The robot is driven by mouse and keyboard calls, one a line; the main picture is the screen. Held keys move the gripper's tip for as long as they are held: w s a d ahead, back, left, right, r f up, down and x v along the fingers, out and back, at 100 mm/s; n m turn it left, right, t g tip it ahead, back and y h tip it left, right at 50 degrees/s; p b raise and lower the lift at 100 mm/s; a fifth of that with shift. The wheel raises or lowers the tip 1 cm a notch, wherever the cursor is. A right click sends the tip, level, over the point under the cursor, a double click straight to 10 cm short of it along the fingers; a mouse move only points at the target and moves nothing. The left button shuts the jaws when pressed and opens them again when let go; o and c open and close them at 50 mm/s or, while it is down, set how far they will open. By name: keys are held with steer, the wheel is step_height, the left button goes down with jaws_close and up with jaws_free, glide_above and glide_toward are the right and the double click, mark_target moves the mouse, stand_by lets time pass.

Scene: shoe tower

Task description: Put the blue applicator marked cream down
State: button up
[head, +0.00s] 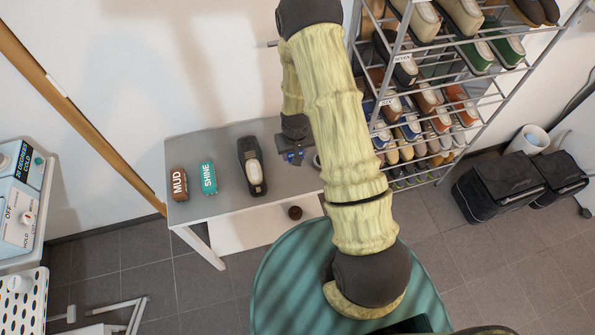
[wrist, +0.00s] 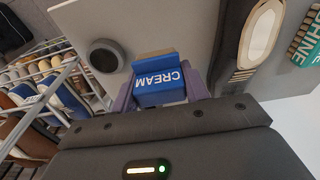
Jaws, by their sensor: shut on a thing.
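The blue applicator (wrist: 160,84) shows the word CREAM upside down in the wrist view. My gripper (wrist: 158,95) is shut on it, with a purple-grey finger on each side. In the head view my gripper (head: 293,157) is over the right part of the grey table (head: 222,144), and a bit of blue shows at its fingers. I cannot tell whether the applicator touches the table top. The arm hides part of the table's right end.
On the table are a brown MUD brush (head: 179,184), a teal SHINE brush (head: 208,178) and a dark shoe (head: 252,168). A round dark tin (wrist: 105,56) is close beside the applicator. A shoe rack (head: 440,90) stands right of the table.

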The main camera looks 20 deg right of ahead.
steer(key=shift+w+f+b, duration=0.25)
steer(key=shift+f+b, duration=0.05)
steer(key=shift+b, duration=1.55)
steer(key=b, duration=0.4)
steer(key=shift+r+b, duration=0.15)
steer(key=shift+b, duration=0.65)
steer(key=shift+r+b, duration=0.15)
steer(key=shift+b, duration=0.6)
steer(key=shift+s+r+b, duration=0.25)
steer(key=shift+r+b, duration=0.2)
steer(key=shift+r, duration=0.05)
steer(key=shift+f, duration=2.95)
